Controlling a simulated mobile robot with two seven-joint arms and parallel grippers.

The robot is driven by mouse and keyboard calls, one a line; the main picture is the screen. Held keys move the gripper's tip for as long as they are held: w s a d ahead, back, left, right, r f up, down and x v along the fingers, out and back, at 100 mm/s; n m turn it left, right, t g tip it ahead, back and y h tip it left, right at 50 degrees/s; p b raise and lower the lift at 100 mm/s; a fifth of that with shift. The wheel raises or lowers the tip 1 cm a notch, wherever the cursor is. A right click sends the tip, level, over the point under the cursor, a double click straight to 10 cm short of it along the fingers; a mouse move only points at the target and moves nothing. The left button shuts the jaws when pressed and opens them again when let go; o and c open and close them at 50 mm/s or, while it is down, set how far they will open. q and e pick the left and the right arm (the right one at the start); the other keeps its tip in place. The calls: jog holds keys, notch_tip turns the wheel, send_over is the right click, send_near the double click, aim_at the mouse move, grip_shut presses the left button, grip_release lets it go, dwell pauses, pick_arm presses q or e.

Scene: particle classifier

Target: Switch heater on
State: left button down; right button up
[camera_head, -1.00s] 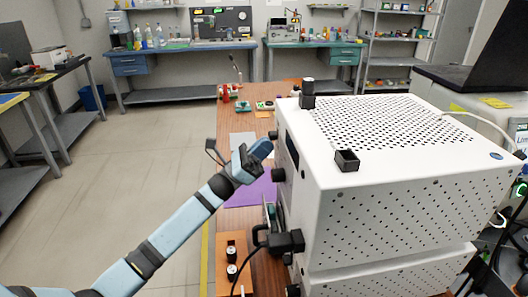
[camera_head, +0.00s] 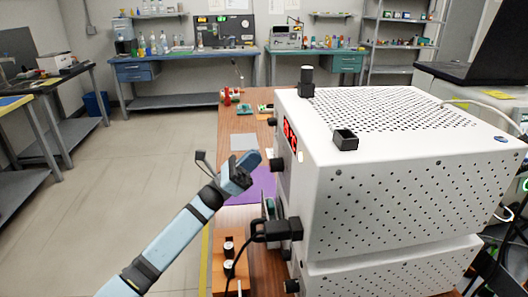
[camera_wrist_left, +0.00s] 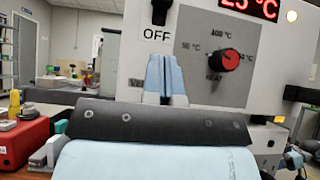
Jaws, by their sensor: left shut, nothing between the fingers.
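The heater is a white box (camera_head: 400,185) with a perforated top, on the right in the head view. Its front display (camera_head: 290,135) glows red; the left wrist view shows the lit display (camera_wrist_left: 248,8) reading about 25 °C. A small light (camera_wrist_left: 292,16) glows beside it. A black switch (camera_wrist_left: 160,12) sits above the word OFF; its top is cut off. A red and black dial (camera_wrist_left: 230,61) is to its right. My left gripper (camera_head: 250,162) is shut and empty in front of the panel, its fingertips (camera_wrist_left: 164,75) below the OFF label. My right gripper is not in view.
The heater stands on a second white box (camera_head: 400,270) on a wooden bench (camera_head: 238,128). A black plug with a cable (camera_head: 283,230) sticks out below the panel. A red device (camera_wrist_left: 22,140) is low left in the wrist view. Open floor (camera_head: 110,185) lies left.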

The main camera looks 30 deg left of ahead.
pick_arm(q)
jog(key=v, duration=0.6)
jog(key=shift+a, duration=0.15)
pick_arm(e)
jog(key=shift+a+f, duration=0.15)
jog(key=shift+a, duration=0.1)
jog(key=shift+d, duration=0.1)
